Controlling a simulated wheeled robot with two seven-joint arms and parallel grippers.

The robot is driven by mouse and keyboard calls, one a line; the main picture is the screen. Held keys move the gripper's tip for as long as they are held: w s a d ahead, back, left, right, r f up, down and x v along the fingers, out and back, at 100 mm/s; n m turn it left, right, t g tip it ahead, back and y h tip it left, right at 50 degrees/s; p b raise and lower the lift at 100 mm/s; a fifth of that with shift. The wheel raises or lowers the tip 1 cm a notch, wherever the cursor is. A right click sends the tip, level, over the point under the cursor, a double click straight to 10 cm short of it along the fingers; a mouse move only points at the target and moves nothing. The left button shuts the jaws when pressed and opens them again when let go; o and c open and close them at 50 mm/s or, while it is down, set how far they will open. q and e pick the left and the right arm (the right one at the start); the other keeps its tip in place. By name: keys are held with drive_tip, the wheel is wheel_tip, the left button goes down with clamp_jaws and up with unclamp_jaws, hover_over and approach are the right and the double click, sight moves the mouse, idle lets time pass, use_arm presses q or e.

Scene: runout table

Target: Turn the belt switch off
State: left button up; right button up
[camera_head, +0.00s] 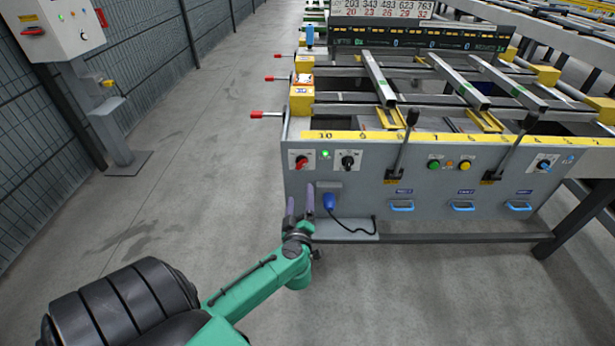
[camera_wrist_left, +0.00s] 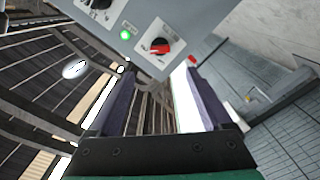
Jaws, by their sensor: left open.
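The belt switch appears to be the red rotary knob (camera_head: 302,161) on a white plate at the left end of the grey front panel (camera_head: 400,178). A lit green lamp (camera_head: 325,154) is beside it. My left gripper (camera_head: 300,198) is open and empty, below the knob in the head view. In the left wrist view, the red knob (camera_wrist_left: 160,46) lies just beyond the gap between the open fingers (camera_wrist_left: 158,76), apart from them. The green lamp (camera_wrist_left: 125,35) glows there too. My right gripper is in neither view.
A black rotary knob (camera_head: 347,160) sits right of the lamp. A blue plug (camera_head: 329,201) with a black cable is close to my left gripper. Black levers (camera_head: 405,140) and a green button (camera_head: 433,164) are farther right.

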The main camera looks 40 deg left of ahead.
sight(301, 166)
use_arm(q)
drive_tip(key=b+x, duration=0.2)
drive_tip(key=x, duration=1)
drive_tip(key=shift+w+a+f, duration=0.1)
drive_tip(key=shift+w+a, duration=0.05)
drive_tip(key=shift+a, duration=0.05)
drive_tip(key=shift+w+a, duration=0.25)
drive_tip(key=shift+w, duration=0.1)
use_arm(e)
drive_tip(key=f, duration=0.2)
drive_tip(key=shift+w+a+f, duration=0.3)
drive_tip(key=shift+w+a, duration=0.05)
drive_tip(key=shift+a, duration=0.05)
use_arm(q)
clamp_jaws()
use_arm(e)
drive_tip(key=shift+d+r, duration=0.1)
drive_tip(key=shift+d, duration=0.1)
